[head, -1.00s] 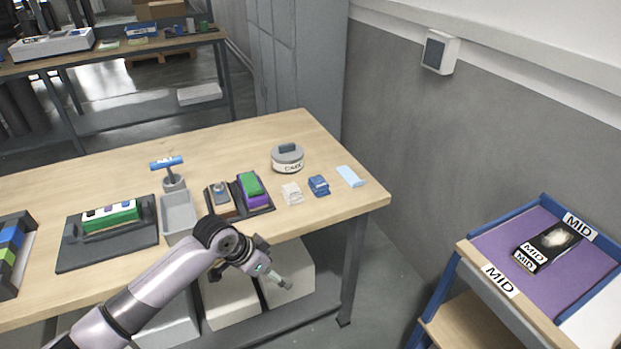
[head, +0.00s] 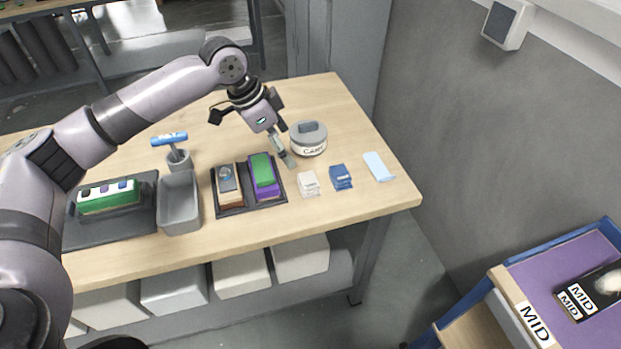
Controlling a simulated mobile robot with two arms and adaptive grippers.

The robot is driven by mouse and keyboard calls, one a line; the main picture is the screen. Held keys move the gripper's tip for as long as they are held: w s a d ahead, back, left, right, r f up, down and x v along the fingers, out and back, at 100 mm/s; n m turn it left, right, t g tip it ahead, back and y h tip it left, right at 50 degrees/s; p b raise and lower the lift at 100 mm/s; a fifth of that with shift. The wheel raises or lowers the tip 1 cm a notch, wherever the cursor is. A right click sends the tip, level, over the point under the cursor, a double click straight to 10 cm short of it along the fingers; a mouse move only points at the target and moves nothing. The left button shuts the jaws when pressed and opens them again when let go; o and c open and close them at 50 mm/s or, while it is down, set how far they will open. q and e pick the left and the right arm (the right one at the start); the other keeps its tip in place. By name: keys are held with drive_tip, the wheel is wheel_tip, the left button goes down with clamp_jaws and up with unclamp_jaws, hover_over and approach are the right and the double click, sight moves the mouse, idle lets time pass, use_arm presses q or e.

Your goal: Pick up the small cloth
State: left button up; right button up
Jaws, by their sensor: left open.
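A light blue flat piece that looks like a small cloth (head: 378,167) lies flat near the right end of the wooden table (head: 330,100). A small blue folded packet (head: 340,177) and a white one (head: 308,183) lie to its left; I cannot tell whether these are cloth. My left gripper (head: 287,160) is open and points down over the table, left of the round tin and above the white packet in the picture. It is apart from the light blue piece. My right gripper is not in view.
A round grey-lidded tin (head: 308,140) stands beside the gripper. A dark tray (head: 232,209) holds green, purple and brown blocks. A purple-topped stand (head: 560,260) is at the lower right.

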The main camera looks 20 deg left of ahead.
use_arm(q)
approach(308, 181)
drive_tip(key=x, duration=0.1)
drive_tip(key=p+x, duration=0.1)
drive_tip(key=x, duration=0.1)
drive_tip(key=shift+w+d+f, duration=0.2)
drive_tip(key=shift+w, duration=0.1)
drive_tip(key=shift+d+f, duration=0.1)
drive_tip(key=shift+f, duration=0.1)
drive_tip(key=p+x, duration=0.1)
drive_tip(key=x, duration=0.3)
drive_tip(key=shift+f+p, duration=0.3)
drive_tip(key=shift+p, duration=0.1)
drive_tip(key=shift+d+f, duration=0.1)
drive_tip(key=shift+f, duration=0.15)
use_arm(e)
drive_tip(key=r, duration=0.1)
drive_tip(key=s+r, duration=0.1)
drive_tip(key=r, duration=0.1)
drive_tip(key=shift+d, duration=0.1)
use_arm(q)
drive_tip(key=shift+c, duration=0.3)
drive_tip(key=c, duration=1.1)
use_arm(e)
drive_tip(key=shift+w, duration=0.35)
